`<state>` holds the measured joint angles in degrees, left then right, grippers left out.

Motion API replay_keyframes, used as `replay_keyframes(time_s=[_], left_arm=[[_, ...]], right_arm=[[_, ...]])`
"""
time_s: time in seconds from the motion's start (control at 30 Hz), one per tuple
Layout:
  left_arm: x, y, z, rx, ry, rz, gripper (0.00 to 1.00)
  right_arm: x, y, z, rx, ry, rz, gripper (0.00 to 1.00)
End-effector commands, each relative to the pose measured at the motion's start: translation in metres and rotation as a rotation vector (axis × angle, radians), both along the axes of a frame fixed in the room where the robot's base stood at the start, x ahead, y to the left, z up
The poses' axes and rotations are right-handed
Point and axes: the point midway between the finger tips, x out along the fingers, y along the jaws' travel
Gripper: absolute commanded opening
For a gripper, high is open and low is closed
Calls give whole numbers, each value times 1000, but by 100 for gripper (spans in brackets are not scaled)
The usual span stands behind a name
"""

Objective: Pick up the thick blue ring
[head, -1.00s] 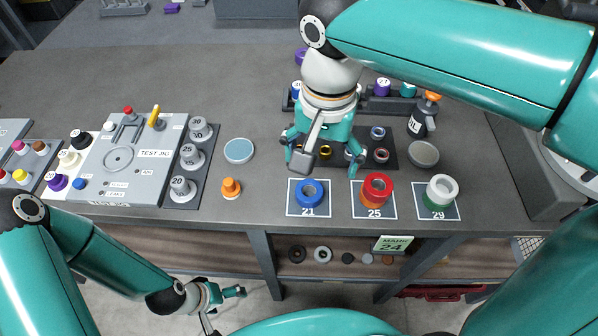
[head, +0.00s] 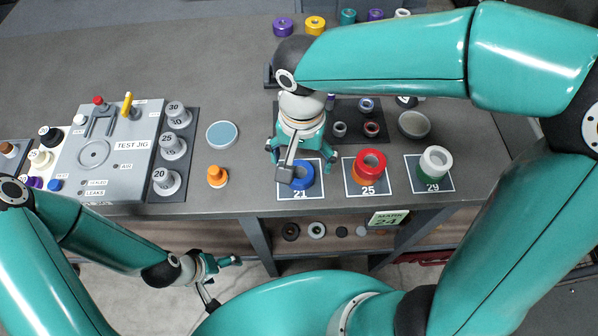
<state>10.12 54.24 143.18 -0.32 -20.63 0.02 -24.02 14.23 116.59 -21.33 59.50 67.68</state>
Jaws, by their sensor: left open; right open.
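The thick blue ring (head: 302,175) lies flat on the card marked 21 (head: 312,194) near the bench's front edge. My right gripper (head: 300,160) is open and comes down from above over the ring's back and left part. Its link and fingers hide part of the ring, and I cannot tell whether a finger touches it. My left gripper (head: 222,277) is open and empty, low in front of the bench and away from the ring.
A red ring (head: 371,160) sits on an orange one on card 25. A white ring (head: 436,160) sits on a green one on card 29.

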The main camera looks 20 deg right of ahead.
Motion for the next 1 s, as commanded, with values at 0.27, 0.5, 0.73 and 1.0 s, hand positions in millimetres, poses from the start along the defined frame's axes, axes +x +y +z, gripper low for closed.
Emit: replay_keyframes(time_s=[0.27, 0.5, 0.73, 1.0], left_arm=[[0, 0, 7, 0, 0, 0, 85], [0, 0, 8, 0, 0, 0, 85], [0, 0, 8, 0, 0, 0, 85], [0, 0, 8, 0, 0, 0, 85]], right_arm=[[3, 1, -26, -2, 5, -1, 90], [5, 2, -52, 0, 1, 0, 90], [5, 3, -53, 1, -1, 0, 90], [5, 3, -53, 1, -1, 1, 45]])
